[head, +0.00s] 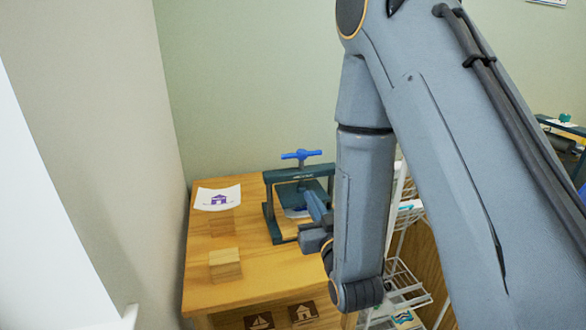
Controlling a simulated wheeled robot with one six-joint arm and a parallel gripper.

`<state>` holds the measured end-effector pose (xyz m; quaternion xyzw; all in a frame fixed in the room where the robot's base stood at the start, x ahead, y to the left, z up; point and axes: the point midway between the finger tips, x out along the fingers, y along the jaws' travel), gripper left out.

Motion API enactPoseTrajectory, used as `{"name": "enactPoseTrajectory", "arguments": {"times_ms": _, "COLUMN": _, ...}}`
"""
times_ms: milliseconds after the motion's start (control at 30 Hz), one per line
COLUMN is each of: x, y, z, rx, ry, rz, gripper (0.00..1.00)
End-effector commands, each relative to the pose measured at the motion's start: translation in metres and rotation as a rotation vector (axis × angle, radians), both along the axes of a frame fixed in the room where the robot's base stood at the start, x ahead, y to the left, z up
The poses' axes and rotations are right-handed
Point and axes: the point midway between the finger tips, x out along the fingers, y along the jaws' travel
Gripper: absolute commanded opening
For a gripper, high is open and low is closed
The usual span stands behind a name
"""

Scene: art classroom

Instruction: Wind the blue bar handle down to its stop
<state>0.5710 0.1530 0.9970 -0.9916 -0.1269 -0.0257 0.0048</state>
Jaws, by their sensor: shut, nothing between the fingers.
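The blue bar handle (301,155) sits on top of a dark green press frame (268,206) on a wooden cabinet. The bar lies roughly level, on a short screw above the crossbeam. My gripper (317,207) is in front of the right part of the press, lower than the handle and apart from it. Its blue fingers are shut and empty. My gripper and arm hide the press's right side and part of its bed.
Another wooden block (225,264) stands nearer on the cabinet top (262,281). A white wire rack (404,285) stands right of the cabinet, partly behind my arm. A wall closes the left side.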

Motion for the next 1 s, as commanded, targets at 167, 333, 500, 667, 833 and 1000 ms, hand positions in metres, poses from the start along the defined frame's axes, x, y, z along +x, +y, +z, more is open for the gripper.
{"name": "enactPoseTrajectory", "arguments": {"times_ms": 167, "x": -0.012, "y": 0.009, "z": 0.009, "rx": 0.028, "ry": -0.112, "rz": 0.022, "gripper": 0.00}}
{"name": "enactPoseTrajectory", "arguments": {"times_ms": 333, "x": -0.008, "y": 0.013, "z": 0.016, "rx": 0.036, "ry": -0.143, "rz": 0.026, "gripper": 0.00}}
{"name": "enactPoseTrajectory", "arguments": {"times_ms": 500, "x": 0.015, "y": 0.019, "z": 0.023, "rx": 0.036, "ry": -0.145, "rz": 0.025, "gripper": 0.00}}
{"name": "enactPoseTrajectory", "arguments": {"times_ms": 667, "x": 0.045, "y": 0.028, "z": 0.029, "rx": 0.036, "ry": -0.143, "rz": 0.026, "gripper": 0.00}}
{"name": "enactPoseTrajectory", "arguments": {"times_ms": 833, "x": 0.076, "y": 0.036, "z": 0.035, "rx": 0.036, "ry": -0.143, "rz": 0.025, "gripper": 0.00}}
{"name": "enactPoseTrajectory", "arguments": {"times_ms": 1000, "x": 0.100, "y": 0.043, "z": 0.040, "rx": 0.035, "ry": -0.141, "rz": 0.025, "gripper": 0.00}}
